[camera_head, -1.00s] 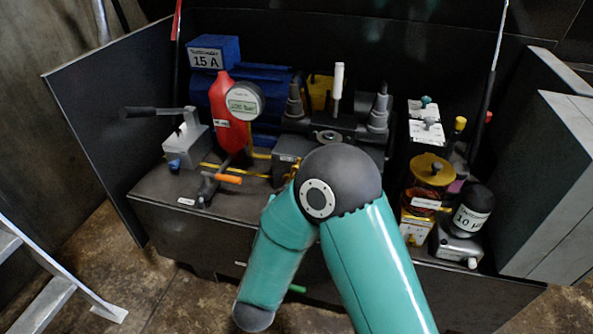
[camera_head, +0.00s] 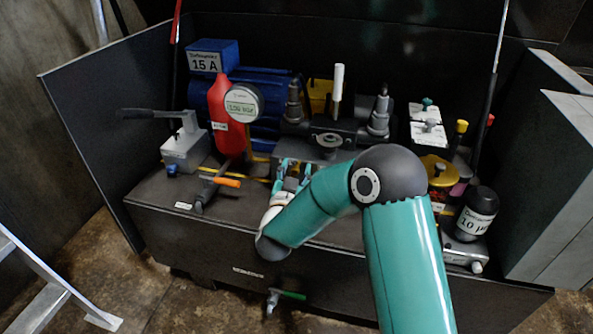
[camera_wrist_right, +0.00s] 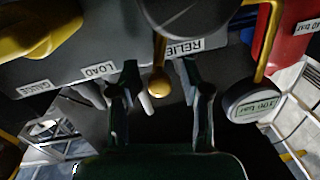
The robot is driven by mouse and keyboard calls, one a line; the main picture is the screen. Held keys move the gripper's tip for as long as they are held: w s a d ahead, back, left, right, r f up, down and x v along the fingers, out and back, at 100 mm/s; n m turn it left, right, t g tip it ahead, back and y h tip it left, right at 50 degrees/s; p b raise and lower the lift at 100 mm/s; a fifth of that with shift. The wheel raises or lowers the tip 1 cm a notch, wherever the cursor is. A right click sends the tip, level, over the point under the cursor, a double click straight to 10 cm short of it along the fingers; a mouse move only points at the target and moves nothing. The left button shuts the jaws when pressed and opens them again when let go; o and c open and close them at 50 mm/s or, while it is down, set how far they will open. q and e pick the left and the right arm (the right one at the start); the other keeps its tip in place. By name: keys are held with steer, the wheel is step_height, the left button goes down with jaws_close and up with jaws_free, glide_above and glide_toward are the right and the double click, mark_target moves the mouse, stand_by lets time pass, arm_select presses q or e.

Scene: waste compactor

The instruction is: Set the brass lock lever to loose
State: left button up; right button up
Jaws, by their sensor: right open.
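A brass lever (camera_wrist_right: 159,82) with a rounded end shows in the right wrist view, hanging from a dark round part at a grey block. My right gripper (camera_wrist_right: 158,72) is open, with one finger on each side of the lever; I cannot tell whether either touches it. In the head view my right gripper (camera_head: 293,168) is at the front of the grey block (camera_head: 300,148), below the black pump body. The lever cannot be made out there. No label reading loose is legible. My left gripper is not in view.
The block carries labels reading LOAD (camera_wrist_right: 100,70) and RELIEF, partly covered. A round gauge (camera_head: 243,103) and red cylinder (camera_head: 222,105) stand to the left in the head view. An orange-handled valve (camera_head: 226,182) is at front left. A yellow-topped filter (camera_head: 437,170) is right.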

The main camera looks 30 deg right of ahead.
steer(key=shift+c, duration=0.2)
jaws_close()
steer(key=shift+d, duration=0.1)
steer(key=shift+s, duration=0.1)
